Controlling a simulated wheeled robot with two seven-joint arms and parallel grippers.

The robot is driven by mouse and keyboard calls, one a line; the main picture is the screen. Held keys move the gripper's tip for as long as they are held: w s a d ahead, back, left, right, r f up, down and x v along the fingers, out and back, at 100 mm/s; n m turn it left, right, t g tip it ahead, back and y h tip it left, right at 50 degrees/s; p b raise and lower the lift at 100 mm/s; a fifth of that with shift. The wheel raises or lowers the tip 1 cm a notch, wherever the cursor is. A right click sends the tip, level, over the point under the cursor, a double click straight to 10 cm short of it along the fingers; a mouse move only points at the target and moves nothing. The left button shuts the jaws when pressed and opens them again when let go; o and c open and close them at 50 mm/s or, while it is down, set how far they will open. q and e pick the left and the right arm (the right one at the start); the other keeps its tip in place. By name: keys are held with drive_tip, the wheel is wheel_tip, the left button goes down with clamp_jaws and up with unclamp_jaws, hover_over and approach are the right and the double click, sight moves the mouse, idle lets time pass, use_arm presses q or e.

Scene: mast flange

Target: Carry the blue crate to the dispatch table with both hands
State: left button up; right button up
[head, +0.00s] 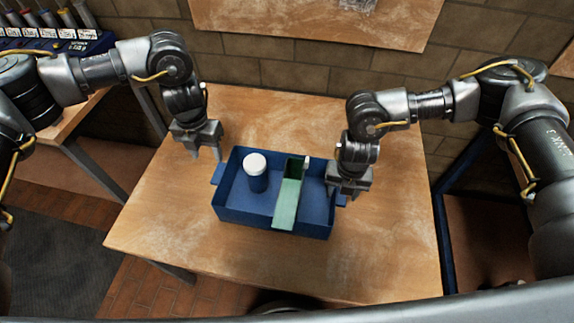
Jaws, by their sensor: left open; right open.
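The blue crate (240,222) stands on a wooden table (330,270). It holds a blue jar with a white lid (257,178) on its left side and a green box (287,203) right of the middle. A small tab-like handle sticks out at each end of the crate. My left gripper (207,152) is open above the crate's left handle (217,174). My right gripper (345,196) is open at the crate's right end and partly hides that rim and handle. I cannot tell whether its fingers touch the crate.
A rack of several tubes with coloured caps (50,30) stands on another table at the far left. A brick wall (300,75) is behind the table. The wood in front of the crate is bare. A dark mat (60,260) lies on the floor at left.

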wheel_tip(320, 180, up, 12)
drive_tip(key=shift+f, duration=0.2)
idle(0.6)
